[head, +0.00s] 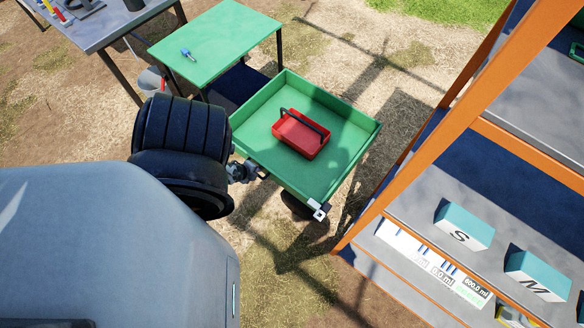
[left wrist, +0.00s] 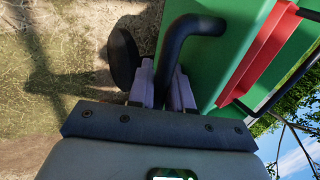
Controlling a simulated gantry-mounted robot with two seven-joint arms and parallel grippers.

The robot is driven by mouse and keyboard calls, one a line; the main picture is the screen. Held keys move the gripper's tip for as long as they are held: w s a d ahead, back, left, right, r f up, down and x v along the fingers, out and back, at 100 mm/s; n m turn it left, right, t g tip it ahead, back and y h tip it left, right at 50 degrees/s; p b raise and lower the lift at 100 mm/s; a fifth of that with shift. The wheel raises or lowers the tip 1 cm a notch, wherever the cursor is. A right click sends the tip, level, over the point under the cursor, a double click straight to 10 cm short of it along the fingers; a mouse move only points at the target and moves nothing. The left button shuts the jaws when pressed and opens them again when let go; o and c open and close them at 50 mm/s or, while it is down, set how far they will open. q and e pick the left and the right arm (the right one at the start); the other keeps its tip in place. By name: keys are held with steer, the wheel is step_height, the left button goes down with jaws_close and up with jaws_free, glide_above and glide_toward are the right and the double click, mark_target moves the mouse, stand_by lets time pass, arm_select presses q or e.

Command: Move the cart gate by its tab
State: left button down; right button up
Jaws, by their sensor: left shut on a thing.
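The green cart (head: 352,168) stands in the middle of the head view, with the red carrier in its bed. My left gripper (head: 262,173) is at the cart's near left side, low against the green wall, and partly hides the tab there. In the left wrist view the gripper's pale fingers (left wrist: 164,88) are shut on the dark curved tab (left wrist: 188,30), which bends over beside the green wall (left wrist: 210,62). The gate's edges are hard to make out, so I cannot tell how far it stands from closed. My right gripper is not in view.
The red carrier (head: 300,138) has a dark handle. A white and black fitting (head: 317,209) sits at the cart's near corner. A green table (head: 215,40) stands behind, and an orange-framed shelf (head: 410,150) with teal boxes stands at right. Dry ground lies below the cart.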

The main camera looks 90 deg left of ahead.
arm_select(q)
steer(key=shift+w+a, duration=0.1)
steer(key=shift+w, duration=0.05)
stand_by(0.3)
steer(key=c, duration=1.4)
jaws_free()
steer(key=r+p, duration=0.3)
steer(key=p, duration=0.1)
steer(key=s+d+r+p, duration=0.1)
steer(key=r+p, duration=0.1)
steer(key=shift+r, duration=0.3)
steer(key=shift+s+d+r+p, duration=0.15)
steer(key=shift+r+p, duration=0.65)
steer(key=shift+r, duration=0.05)
steer(key=r+p, duration=0.3)
steer(key=s+d+r+p, duration=0.1)
steer(key=p, duration=0.1)
steer(key=shift+r, duration=0.35)
